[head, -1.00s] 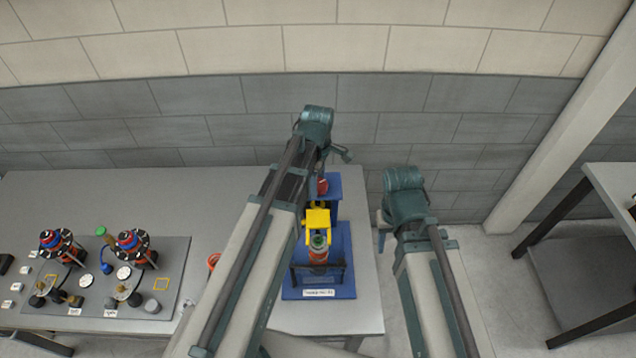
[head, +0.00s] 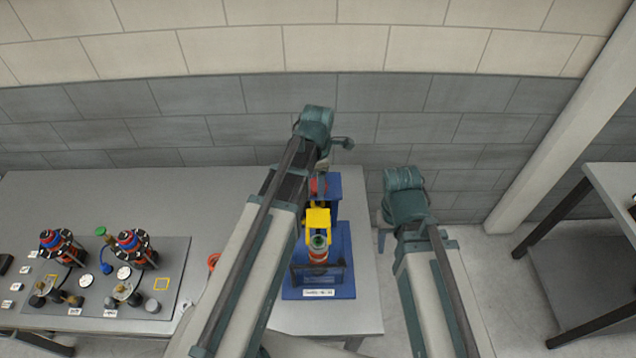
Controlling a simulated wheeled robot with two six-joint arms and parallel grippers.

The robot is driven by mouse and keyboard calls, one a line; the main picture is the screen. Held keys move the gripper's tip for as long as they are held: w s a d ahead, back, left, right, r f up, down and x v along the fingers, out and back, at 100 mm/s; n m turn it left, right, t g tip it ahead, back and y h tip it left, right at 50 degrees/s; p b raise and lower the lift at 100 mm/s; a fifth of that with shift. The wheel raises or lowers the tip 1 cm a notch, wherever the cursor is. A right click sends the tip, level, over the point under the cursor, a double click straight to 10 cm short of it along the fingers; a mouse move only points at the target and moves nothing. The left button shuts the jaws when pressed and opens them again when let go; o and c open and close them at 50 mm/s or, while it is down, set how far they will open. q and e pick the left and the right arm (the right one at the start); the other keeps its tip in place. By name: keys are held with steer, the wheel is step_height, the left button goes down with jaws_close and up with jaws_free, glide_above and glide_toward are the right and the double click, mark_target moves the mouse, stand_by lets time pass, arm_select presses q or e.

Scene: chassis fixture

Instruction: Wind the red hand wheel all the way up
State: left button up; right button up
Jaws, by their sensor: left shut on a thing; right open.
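The red hand wheel (head: 319,186) is at the back of the blue fixture (head: 341,262), mostly hidden under my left wrist. My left gripper (head: 322,172) is over it from above and shut on it, though the fingertips are largely hidden. In front of the wheel is a yellow part (head: 318,218) of the fixture, above an orange-red piece with a green top (head: 318,243). My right gripper (head: 381,238) is open and empty, to the right of the fixture beyond the table's right edge; little of it shows.
A grey board (head: 180,262) with two red, blue and black assemblies and several small parts lies on the left of the table (head: 200,185). An orange ring (head: 213,262) lies between board and fixture. The table's middle back is clear. Another table (head: 610,185) stands far right.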

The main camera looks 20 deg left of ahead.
arm_select(q)
steer(key=n, duration=0.4)
steer(key=shift+n, duration=0.4)
steer(key=o, duration=1.3)
steer(key=shift+o, duration=0.2)
